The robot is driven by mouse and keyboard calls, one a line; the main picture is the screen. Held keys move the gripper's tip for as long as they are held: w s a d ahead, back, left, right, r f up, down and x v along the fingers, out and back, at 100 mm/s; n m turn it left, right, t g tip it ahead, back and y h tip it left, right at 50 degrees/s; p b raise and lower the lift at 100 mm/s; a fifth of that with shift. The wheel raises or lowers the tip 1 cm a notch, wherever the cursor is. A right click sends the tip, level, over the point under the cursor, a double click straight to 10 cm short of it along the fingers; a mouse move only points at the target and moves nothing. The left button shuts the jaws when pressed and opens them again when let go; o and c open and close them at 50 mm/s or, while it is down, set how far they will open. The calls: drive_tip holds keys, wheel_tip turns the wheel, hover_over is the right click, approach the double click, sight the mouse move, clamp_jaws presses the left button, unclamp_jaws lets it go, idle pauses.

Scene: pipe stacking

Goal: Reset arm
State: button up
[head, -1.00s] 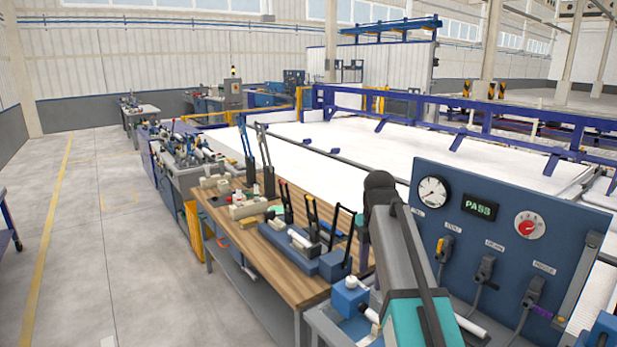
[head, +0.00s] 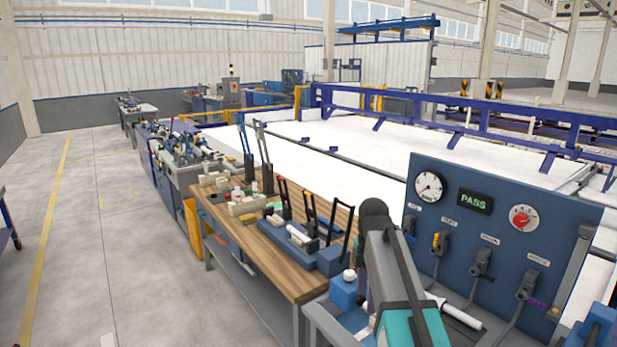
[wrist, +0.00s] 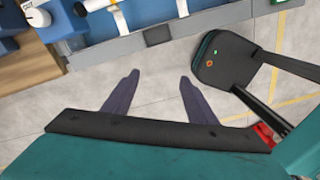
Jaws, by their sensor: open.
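My arm (head: 397,265) shows in the head view at lower centre right, in front of the panel and beside the wooden workbench. My gripper (wrist: 158,78) shows in the wrist view with its two dark fingers spread apart. Nothing is between the fingers, only grey floor below. The gripper's fingers cannot be made out in the head view.
A blue test panel (head: 500,225) with a gauge and a "PASS" display stands close right of my arm. A wooden workbench (head: 285,275) with clamps and fittings is to the left. White pipe parts (wrist: 100,4) lie at the wrist view's top. Open floor (head: 90,250) is far left.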

drive_tip(key=s+f+m+g+b, duration=0.1)
drive_tip(key=s+f+m+b, duration=0.3)
drive_tip(key=f, duration=0.8)
drive_tip(key=s+f+m+g+p, duration=0.1)
drive_tip(key=s+f+m, duration=0.3)
drive_tip(key=f, duration=0.8)
drive_tip(key=s+f+m+g+b, duration=0.15)
drive_tip(key=s+f, duration=0.45)
drive_tip(key=f, duration=0.6)
drive_tip(key=s+f+m+g+b, duration=0.1)
drive_tip(key=s+f+m+b, duration=0.4)
drive_tip(key=s+f, duration=1.9)
drive_tip(key=s+d+m, duration=0.1)
drive_tip(key=s+m, duration=0.1)
drive_tip(key=m, duration=0.3)
drive_tip(key=shift+s+m+g+b, duration=0.2)
drive_tip(key=shift+m+g+b, duration=0.15)
